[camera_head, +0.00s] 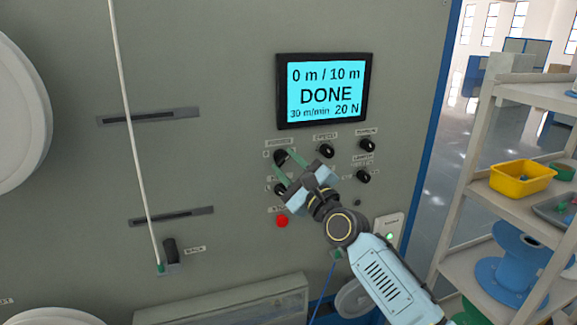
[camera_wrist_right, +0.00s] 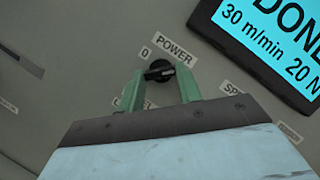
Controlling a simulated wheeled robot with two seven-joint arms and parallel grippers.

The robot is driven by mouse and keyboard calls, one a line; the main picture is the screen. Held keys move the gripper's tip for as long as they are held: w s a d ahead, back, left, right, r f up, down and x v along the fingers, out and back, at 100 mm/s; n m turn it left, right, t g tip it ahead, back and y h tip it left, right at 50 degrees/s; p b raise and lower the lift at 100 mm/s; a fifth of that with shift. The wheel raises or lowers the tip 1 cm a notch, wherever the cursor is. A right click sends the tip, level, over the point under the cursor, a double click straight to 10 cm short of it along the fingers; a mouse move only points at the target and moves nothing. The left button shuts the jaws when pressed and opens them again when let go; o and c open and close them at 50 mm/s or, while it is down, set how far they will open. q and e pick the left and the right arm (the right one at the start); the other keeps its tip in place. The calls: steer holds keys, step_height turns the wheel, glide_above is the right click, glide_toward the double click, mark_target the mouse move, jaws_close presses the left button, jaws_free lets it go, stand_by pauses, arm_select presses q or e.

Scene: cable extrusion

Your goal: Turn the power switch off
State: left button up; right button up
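The power switch is a round black knob below the POWER label on the grey panel; it shows in the right wrist view (camera_wrist_right: 159,71) and, partly covered, in the head view (camera_head: 280,157). A "0" is printed at its left. Its ridge lies nearly level in the right wrist view, with a pale mark at the right end, away from the "0". My right gripper (camera_head: 287,163) is at the knob. In the right wrist view its green fingers (camera_wrist_right: 161,80) are apart, one on each side of the knob; contact is unclear. My left gripper is not in view.
More black knobs (camera_head: 326,151) sit close by, and a red button (camera_head: 282,221) is below. The screen (camera_head: 325,90) above reads DONE, 0 m / 10 m. A shelf (camera_head: 470,190) with a yellow bin (camera_head: 522,180) stands at the right. A white cable (camera_head: 131,110) runs down the left.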

steer(key=c, duration=0.4)
steer(key=shift+n, duration=0.4)
steer(key=n+g, duration=0.1)
steer(key=n, duration=0.2)
steer(key=shift+d+r+g+y+p, duration=0.1)
steer(key=shift+r+g+y+p, duration=0.05)
steer(key=shift+g+y+p, duration=0.2)
steer(key=n+p, duration=0.1)
steer(key=n, duration=0.1)
steer(key=n+g+p, duration=0.1)
steer(key=n, duration=0.1)
steer(key=n+g+h+p, duration=0.1)
steer(key=n, duration=0.1)
steer(key=shift+r+n+g, duration=0.25)
steer(key=shift+r+n, duration=0.05)
steer(key=shift+n+g+h, duration=0.3)
steer(key=shift+n+h, duration=0.15)
steer(key=shift+n, duration=0.75)
steer(key=n+h, duration=0.2)
steer(key=n, duration=0.2)
steer(key=shift+r+g, duration=0.15)
steer(key=shift+g, duration=0.15)
